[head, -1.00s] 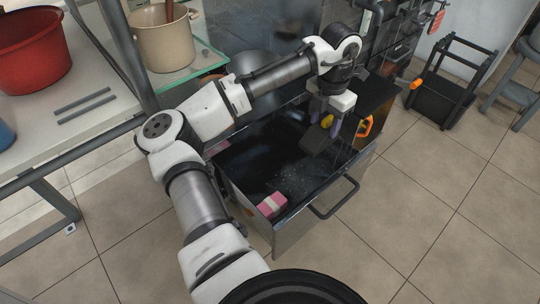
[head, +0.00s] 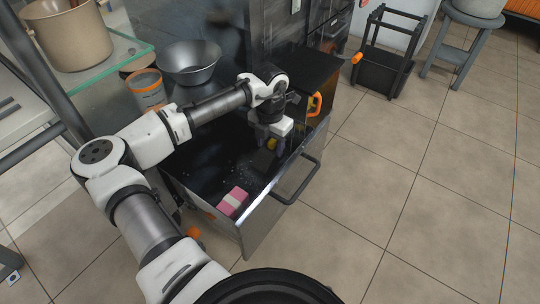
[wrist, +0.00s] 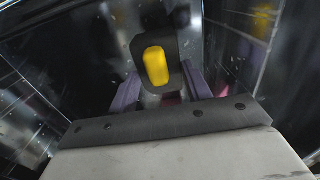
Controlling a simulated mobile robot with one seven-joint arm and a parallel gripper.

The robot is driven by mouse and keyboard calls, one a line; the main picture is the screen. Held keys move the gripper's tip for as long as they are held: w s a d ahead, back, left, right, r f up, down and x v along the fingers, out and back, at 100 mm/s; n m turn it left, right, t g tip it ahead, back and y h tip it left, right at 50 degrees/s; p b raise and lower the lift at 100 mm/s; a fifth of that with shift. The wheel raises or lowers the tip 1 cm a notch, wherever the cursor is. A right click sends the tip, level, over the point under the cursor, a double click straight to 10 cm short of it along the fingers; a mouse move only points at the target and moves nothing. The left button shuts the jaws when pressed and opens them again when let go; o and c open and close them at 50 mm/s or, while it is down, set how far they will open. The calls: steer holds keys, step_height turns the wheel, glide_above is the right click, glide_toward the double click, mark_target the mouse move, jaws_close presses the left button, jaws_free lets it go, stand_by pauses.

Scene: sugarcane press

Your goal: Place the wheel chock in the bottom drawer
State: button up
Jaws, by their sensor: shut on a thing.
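The wheel chock is a dark block with a yellow patch (wrist: 157,66). It sits between the two purple fingers of my gripper (wrist: 160,88) in the wrist view. In the head view the dark chock (head: 262,161) shows below my gripper (head: 269,142), which is shut on it. The bottom drawer (head: 262,212) is pulled open, with a metal front and dark inside. My gripper and the chock are at the drawer's opening, towards its far right end. I cannot tell whether the chock touches the drawer floor.
A pink and white block (head: 233,202) lies in the drawer's near end. The drawer handle (head: 298,181) sticks out to the right. An orange handle (head: 315,104) is on the dark cabinet behind. A metal bowl (head: 188,62) and a tin (head: 147,90) stand left.

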mark_target(270, 149)
steer(key=shift+f+b, duration=0.8)
steer(key=shift+f, duration=1.2)
steer(key=shift+f, duration=0.15)
steer(key=o, duration=1.2)
step_height(270, 149, up, 12)
steer(key=p, duration=0.6)
